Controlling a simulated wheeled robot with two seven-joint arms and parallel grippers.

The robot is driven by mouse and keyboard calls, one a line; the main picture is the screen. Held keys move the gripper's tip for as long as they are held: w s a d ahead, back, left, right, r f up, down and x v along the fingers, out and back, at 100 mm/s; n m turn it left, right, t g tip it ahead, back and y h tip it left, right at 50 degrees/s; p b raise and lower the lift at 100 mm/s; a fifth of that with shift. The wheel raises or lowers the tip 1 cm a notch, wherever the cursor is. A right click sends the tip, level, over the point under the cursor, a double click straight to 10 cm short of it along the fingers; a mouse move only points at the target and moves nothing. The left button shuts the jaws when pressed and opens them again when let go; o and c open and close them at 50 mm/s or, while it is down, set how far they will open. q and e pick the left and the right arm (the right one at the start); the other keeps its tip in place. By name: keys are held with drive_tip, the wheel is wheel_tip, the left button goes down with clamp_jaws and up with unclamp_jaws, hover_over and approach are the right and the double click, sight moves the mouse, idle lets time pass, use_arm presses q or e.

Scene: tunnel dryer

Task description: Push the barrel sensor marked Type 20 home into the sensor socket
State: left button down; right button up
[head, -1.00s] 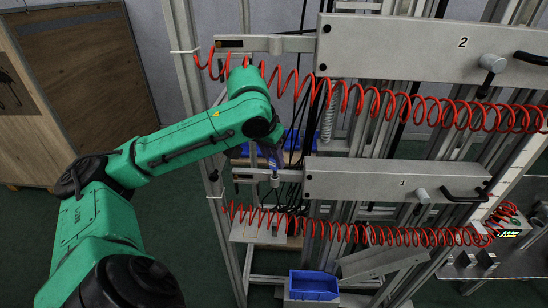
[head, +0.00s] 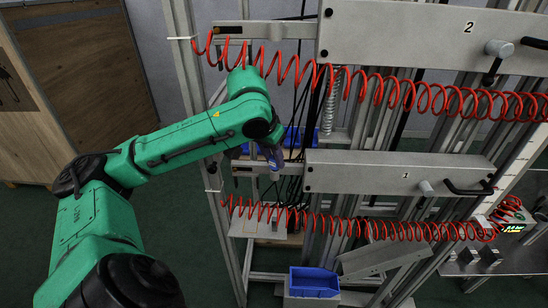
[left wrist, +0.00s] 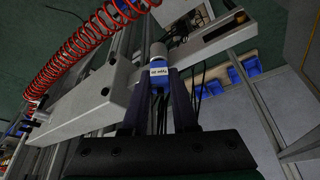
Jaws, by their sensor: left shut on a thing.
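My left gripper (head: 272,161) reaches the left end of the lower beam marked 1 in the head view. In the left wrist view, the gripper (left wrist: 160,88) is shut on a blue barrel sensor (left wrist: 158,85) with a white label. The label lettering is small and appears upside down, so I cannot read it surely. A grey cylindrical part (left wrist: 157,52) lies just beyond the label, against the slotted bracket (left wrist: 208,40) at the beam's end. The sensor socket cannot be told apart there, nor can the sensor's depth in it. My right gripper is not in view.
Beam 1 (head: 375,178) and beam 2 (head: 400,40) cross the frame, with red coiled hoses (head: 350,228) strung along them. Dark cables hang behind the gripper. A blue bin (head: 314,283) stands below.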

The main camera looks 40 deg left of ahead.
use_arm(q)
drive_tip(key=shift+f, duration=0.2)
drive_tip(key=c, duration=0.6)
unclamp_jaws()
drive_tip(key=shift+r, duration=0.15)
drive_tip(key=p+v, duration=0.4)
drive_tip(key=v, duration=1)
drive_tip(key=shift+r, duration=0.15)
